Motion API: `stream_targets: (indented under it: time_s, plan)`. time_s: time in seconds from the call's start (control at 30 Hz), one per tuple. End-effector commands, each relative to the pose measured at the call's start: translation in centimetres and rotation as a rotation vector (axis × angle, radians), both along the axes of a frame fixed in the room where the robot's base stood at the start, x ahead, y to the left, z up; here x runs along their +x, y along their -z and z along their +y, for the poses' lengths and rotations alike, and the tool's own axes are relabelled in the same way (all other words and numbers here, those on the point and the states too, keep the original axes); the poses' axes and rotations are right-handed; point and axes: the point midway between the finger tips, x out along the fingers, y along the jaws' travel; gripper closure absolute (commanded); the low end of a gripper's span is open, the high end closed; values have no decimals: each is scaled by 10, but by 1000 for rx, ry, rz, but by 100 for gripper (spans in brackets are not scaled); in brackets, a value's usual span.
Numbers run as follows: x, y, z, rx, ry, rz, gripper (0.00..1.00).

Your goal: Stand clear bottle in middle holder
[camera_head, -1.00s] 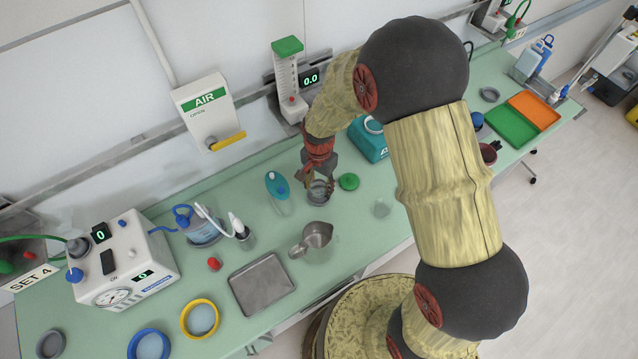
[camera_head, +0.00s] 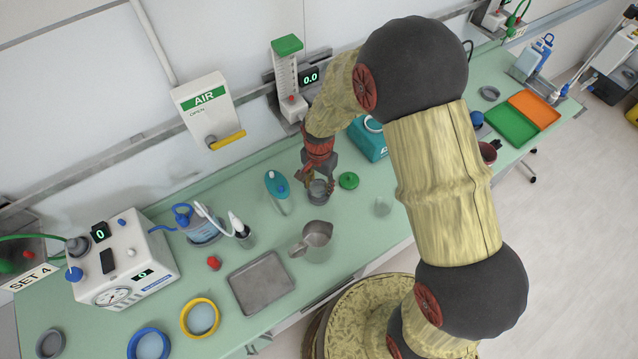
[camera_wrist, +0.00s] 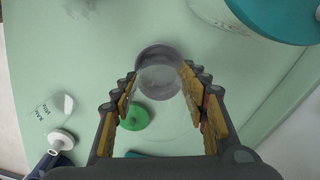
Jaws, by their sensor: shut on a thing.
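My gripper (camera_head: 318,187) points down at the middle of the green bench. In the wrist view its two fingers (camera_wrist: 160,110) are closed around a clear, see-through bottle (camera_wrist: 158,78), whose outline is faint. A dark grey ring (camera_wrist: 157,53) shows around or under the bottle; I cannot tell whether the bottle rests in it. Other ring-shaped holders lie at the front left: a grey one (camera_head: 50,344), a blue one (camera_head: 133,346) and a yellow one (camera_head: 185,319). Another grey ring (camera_head: 490,93) lies at the far right.
A metal jug (camera_head: 317,234) and metal tray (camera_head: 262,284) are in front. A small clear vessel (camera_head: 382,207) stands at the front right.

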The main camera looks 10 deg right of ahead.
Motion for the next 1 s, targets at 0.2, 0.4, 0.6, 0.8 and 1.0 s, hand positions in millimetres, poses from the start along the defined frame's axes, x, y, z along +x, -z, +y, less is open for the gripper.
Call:
stream_targets:
  time_s: [0.2,0.4,0.6,0.8,1.0]
  plan:
    - [0,0,0,1,0,-1,86]
    - [0,0,0,0,0,-1,86]
    - [0,4,0,0,0,0,86]
    - [0,8,0,1,0,-1,86]
    - [0,12,0,0,0,-1,86]
